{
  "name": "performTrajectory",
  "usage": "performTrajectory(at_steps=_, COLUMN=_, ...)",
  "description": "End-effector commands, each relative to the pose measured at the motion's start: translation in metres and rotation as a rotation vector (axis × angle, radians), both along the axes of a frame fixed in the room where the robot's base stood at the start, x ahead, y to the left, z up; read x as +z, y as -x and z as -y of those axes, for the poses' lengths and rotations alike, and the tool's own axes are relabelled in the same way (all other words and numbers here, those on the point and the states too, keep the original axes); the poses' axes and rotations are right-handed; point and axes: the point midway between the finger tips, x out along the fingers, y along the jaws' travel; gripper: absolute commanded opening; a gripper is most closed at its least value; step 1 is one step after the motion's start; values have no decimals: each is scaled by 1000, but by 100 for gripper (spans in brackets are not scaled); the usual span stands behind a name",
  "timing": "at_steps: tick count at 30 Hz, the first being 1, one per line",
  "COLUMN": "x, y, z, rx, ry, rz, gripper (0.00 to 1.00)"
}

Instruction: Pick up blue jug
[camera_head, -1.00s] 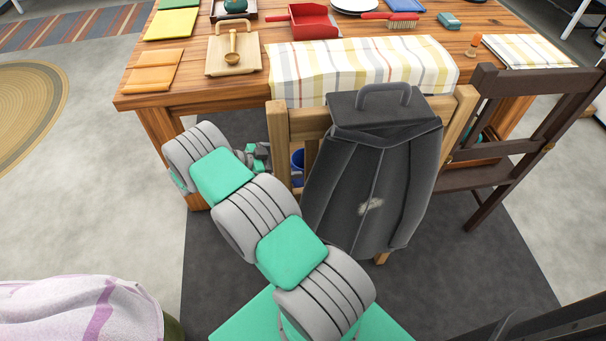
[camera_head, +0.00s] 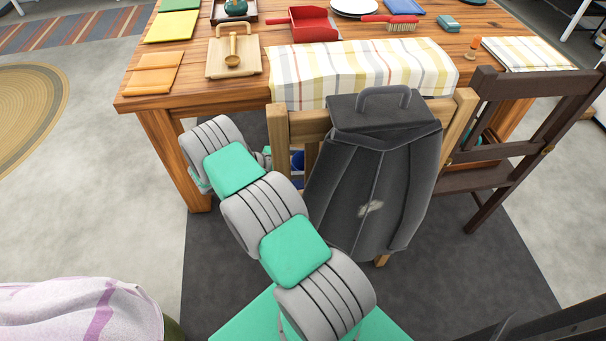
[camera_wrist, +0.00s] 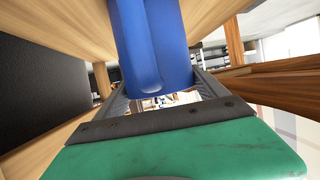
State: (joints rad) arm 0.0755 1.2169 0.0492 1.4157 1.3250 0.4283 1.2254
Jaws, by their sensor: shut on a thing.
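The blue jug (camera_wrist: 158,45) fills the top middle of the wrist view, with its lower end between the two fingers of my gripper (camera_wrist: 160,86). My gripper is shut on the jug. In the head view only a small blue sliver of the jug (camera_head: 297,162) shows between the wooden chair's posts, under the table's front edge. The rest of the jug and most of my gripper are hidden there by my arm and the chair.
A wooden chair (camera_head: 283,155) carrying a large dark bag (camera_head: 372,185) stands right of my arm. The wooden table (camera_head: 190,100) with several items is just beyond. A dark chair (camera_head: 487,178) stands at the right.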

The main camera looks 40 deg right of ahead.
Motion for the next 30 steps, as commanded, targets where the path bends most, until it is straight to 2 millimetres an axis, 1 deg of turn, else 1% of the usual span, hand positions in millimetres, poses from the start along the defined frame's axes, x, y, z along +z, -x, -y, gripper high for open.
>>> performTrajectory(at_steps=1, x=0, y=0, z=0, rx=0, ry=0, rz=0, gripper=61)
performTrajectory(at_steps=2, x=0, y=0, z=0, rx=0, ry=0, rz=0, gripper=58)
performTrajectory(at_steps=15, x=0, y=0, z=0, rx=0, ry=0, rz=0, gripper=22)
performTrajectory(at_steps=17, x=0, y=0, z=0, rx=0, ry=0, rz=0, gripper=18)
performTrajectory(at_steps=23, x=1, y=0, z=0, rx=0, ry=0, rz=0, gripper=18)
performTrajectory(at_steps=25, x=6, y=-1, z=0, rx=0, ry=1, rz=2, gripper=18)
performTrajectory(at_steps=28, x=24, y=-1, z=0, rx=0, ry=1, rz=3, gripper=18)
performTrajectory(at_steps=30, x=41, y=-1, z=0, rx=0, ry=2, rz=5, gripper=18)
